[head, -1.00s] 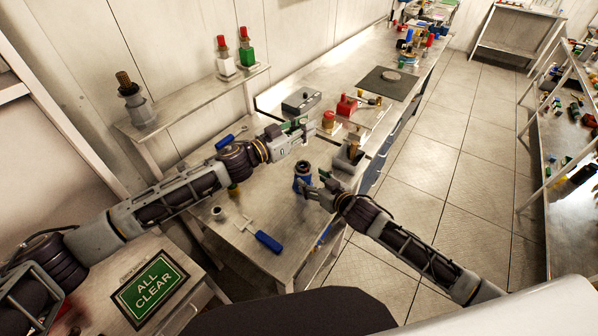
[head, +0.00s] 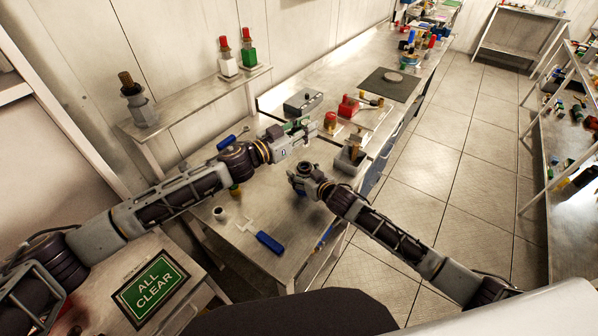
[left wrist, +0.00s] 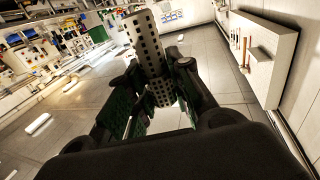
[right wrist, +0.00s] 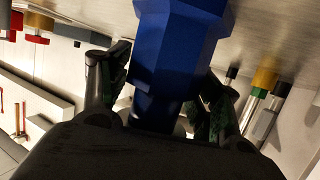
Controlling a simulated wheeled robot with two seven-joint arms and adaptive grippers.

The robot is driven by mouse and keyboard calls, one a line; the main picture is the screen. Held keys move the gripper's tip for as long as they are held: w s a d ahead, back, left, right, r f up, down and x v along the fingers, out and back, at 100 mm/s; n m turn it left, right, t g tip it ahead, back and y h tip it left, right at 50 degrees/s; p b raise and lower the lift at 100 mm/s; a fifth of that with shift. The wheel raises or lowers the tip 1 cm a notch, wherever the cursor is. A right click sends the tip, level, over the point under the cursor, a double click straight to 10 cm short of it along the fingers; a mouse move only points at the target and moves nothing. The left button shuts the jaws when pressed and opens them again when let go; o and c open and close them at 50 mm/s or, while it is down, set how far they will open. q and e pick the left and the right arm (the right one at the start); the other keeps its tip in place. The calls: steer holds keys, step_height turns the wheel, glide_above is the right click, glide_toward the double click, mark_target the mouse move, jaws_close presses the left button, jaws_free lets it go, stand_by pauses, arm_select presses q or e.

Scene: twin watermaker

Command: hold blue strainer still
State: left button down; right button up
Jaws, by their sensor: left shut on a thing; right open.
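The blue strainer (right wrist: 182,40) stands on the bench; its body fills the top middle of the right wrist view. In the head view only a little of its blue side and dark top (head: 302,170) shows. My right gripper (head: 312,182) is at the strainer, its open fingers on either side of the body; contact cannot be told. My left gripper (head: 302,132) is higher and farther back, over the bench. It is shut on a grey perforated cylinder (left wrist: 150,50), which points up and away between its fingers in the left wrist view.
A blue-handled tool (head: 269,242) and a small pale cup (head: 219,213) lie on the near bench. An ALL CLEAR sign (head: 150,290) is at lower left.

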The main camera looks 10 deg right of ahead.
steer(key=shift+x, duration=1.05)
steer(key=c, duration=1.4)
steer(key=shift+o, duration=1.1)
steer(key=o, duration=1.3)
steer(key=shift+c, duration=0.4)
